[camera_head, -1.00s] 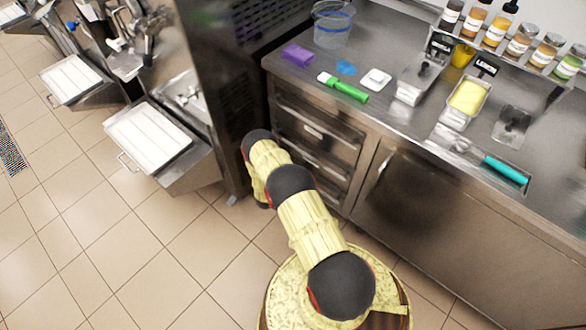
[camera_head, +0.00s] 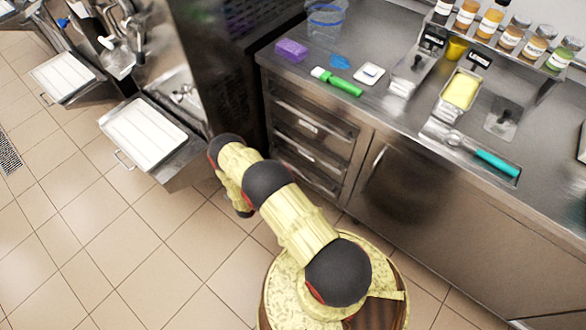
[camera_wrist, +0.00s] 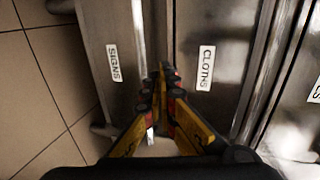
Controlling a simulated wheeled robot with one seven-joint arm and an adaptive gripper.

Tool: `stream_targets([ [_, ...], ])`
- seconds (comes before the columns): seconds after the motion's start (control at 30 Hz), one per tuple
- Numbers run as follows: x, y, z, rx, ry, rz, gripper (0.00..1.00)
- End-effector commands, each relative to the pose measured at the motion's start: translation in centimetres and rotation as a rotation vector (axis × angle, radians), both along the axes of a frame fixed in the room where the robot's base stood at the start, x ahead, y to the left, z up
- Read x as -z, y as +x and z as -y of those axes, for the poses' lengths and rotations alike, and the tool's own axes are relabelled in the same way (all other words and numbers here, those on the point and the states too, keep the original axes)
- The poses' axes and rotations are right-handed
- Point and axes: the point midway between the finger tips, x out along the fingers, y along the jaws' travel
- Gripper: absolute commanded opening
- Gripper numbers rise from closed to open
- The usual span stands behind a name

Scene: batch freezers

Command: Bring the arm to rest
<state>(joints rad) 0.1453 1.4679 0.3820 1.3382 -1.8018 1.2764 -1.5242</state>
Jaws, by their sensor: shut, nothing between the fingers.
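My gripper (camera_wrist: 165,85) shows in the wrist view with its two yellow and black fingers together and nothing between them. It points at steel drawer fronts labelled "SIGNS" (camera_wrist: 113,62) and "CLOTHS" (camera_wrist: 206,67). I cannot tell how far the fingertips are from the drawers. In the head view my arm reaches from my round base toward the upper left, over the tiled floor in front of the drawers (camera_head: 308,145). The gripper itself is hidden there behind the arm's end.
A steel counter (camera_head: 400,118) stands to the right, with a green-handled brush (camera_head: 338,82), a purple sponge (camera_head: 291,50), a lemon pan (camera_head: 460,90) and a teal-handled tool (camera_head: 496,163). A freezer's white tray (camera_head: 145,133) juts out at left. Tiled floor (camera_head: 90,230) is clear at lower left.

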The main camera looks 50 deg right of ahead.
Motion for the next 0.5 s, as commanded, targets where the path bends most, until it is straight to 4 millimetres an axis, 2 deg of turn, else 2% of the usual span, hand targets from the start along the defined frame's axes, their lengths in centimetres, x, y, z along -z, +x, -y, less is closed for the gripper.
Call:
stream_targets([
  [0.03, -0.5, 0.1, -1.0, -0.004, 0.000, 0.000, 0.00],
  [0.2, -1.0, -0.1, -3.0, -0.002, 0.000, 0.000, 0.00],
  [0.5, -1.1, -0.3, -3.7, 0.000, 0.000, 0.001, 0.00],
])
